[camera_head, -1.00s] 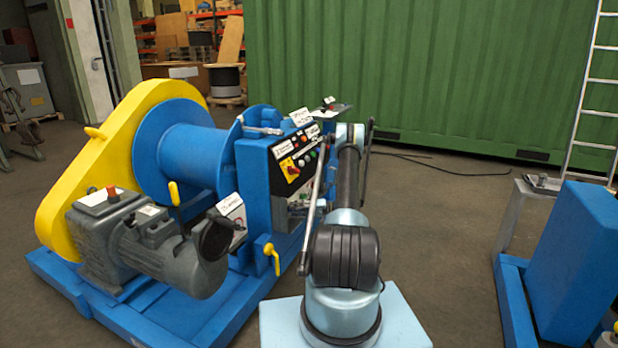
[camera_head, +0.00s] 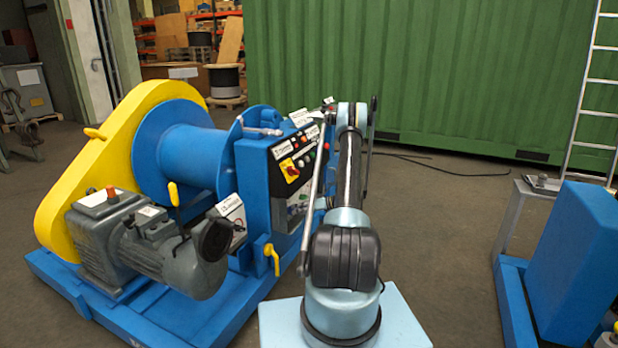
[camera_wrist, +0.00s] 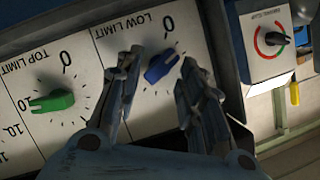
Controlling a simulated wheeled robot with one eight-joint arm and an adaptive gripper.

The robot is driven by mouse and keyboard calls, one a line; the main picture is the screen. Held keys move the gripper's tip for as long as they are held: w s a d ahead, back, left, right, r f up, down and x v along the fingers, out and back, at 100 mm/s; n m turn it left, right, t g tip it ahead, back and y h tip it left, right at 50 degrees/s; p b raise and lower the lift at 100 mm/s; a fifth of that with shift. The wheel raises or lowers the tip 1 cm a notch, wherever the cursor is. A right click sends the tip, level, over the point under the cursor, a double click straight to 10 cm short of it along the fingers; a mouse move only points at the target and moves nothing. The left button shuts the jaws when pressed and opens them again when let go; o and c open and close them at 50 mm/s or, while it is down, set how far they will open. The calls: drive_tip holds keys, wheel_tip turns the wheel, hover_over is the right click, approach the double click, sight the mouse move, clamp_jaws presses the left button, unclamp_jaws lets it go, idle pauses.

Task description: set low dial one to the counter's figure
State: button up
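In the wrist view, a blue knob (camera_wrist: 161,66) sits on a white plate marked LOW LIMIT (camera_wrist: 160,108), with a 0 above it and tick marks around it. A green knob (camera_wrist: 52,101) is on the TOP LIMIT plate to the left. My gripper (camera_wrist: 159,76) is open, one finger on each side of the blue knob in the picture. I cannot tell whether the fingers touch it. The right finger hides the dial's right side. The gripper is hidden behind my arm in the head view. No counter figure is readable.
A red-ringed black selector (camera_wrist: 275,38) is on a box to the right. In the head view, the blue winch (camera_head: 185,145) with its control panel (camera_head: 295,165) stands left of my arm. A blue block (camera_head: 575,260) is at right. Floor between is clear.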

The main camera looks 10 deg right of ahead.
drive_tip(key=v, duration=1.5)
drive_tip(key=s+a+r+m+g+h, duration=0.1)
drive_tip(key=s+a+r, duration=0.3)
drive_tip(key=r, duration=0.6)
drive_tip(key=s+a+r+m+g+h, duration=0.1)
drive_tip(key=s+a+r+h, duration=0.2)
drive_tip(key=a+r, duration=0.4)
drive_tip(key=shift+s+r+m+g, duration=0.35)
drive_tip(key=shift+s+r, duration=0.3)
drive_tip(key=shift+r, duration=0.75)
